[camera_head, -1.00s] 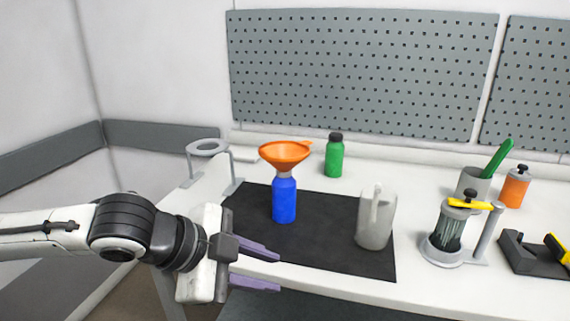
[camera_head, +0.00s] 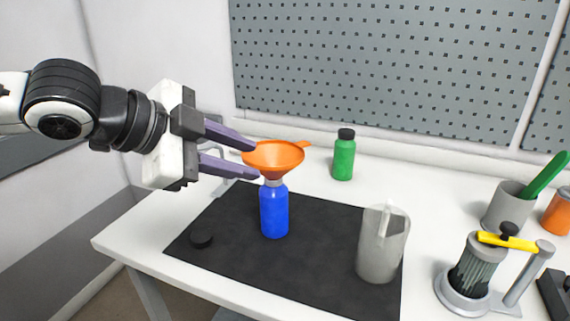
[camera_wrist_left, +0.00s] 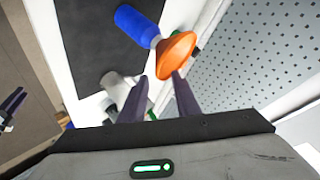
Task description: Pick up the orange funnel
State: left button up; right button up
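The orange funnel (camera_head: 273,158) sits upright in the neck of the blue bottle (camera_head: 274,212), which stands on the black mat (camera_head: 320,235). My left gripper (camera_head: 257,160) is open, its two purple fingers at the funnel's left side at about rim height. In the head view the fingertips overlap the funnel's left edge; I cannot tell if they touch it. In the left wrist view the funnel (camera_wrist_left: 177,54) shows just beyond the fingertips, nearer the right finger, with the blue bottle (camera_wrist_left: 137,25) behind.
A green bottle (camera_head: 344,158) stands behind right of the funnel, and a grey pitcher (camera_head: 382,245) on the mat's right. A grey ring stand (camera_head: 221,187) is partly hidden behind my gripper. A yellow-handled device (camera_head: 472,272) stands at right.

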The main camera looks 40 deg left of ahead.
aim_at(273, 170)
pick_arm(q)
jog(key=x, duration=0.2)
jog(key=shift+w+d+f, duration=0.1)
jog(key=shift+w+f, duration=0.05)
jog(key=shift+f, duration=0.25)
jog(key=shift+w+d+f, duration=0.1)
jog(key=shift+w+f, duration=0.2)
jog(key=shift+w, duration=0.2)
jog(key=x, duration=0.2)
jog(key=shift+w, duration=0.4)
jog(key=shift+w+f+p, duration=0.1)
jog(key=shift+w+p, duration=0.1)
jog(key=shift+p, duration=0.25)
jog(key=shift+w+f+p, duration=0.3)
jog(key=shift+w+p, duration=0.05)
jog(key=shift+p, duration=0.05)
jog(key=shift+w+f, duration=0.2)
jog(key=shift+f, duration=0.05)
pick_arm(e)
jog(key=shift+s+d+r, duration=0.1)
jog(key=shift+s+r, duration=0.3)
jog(key=shift+s, duration=0.25)
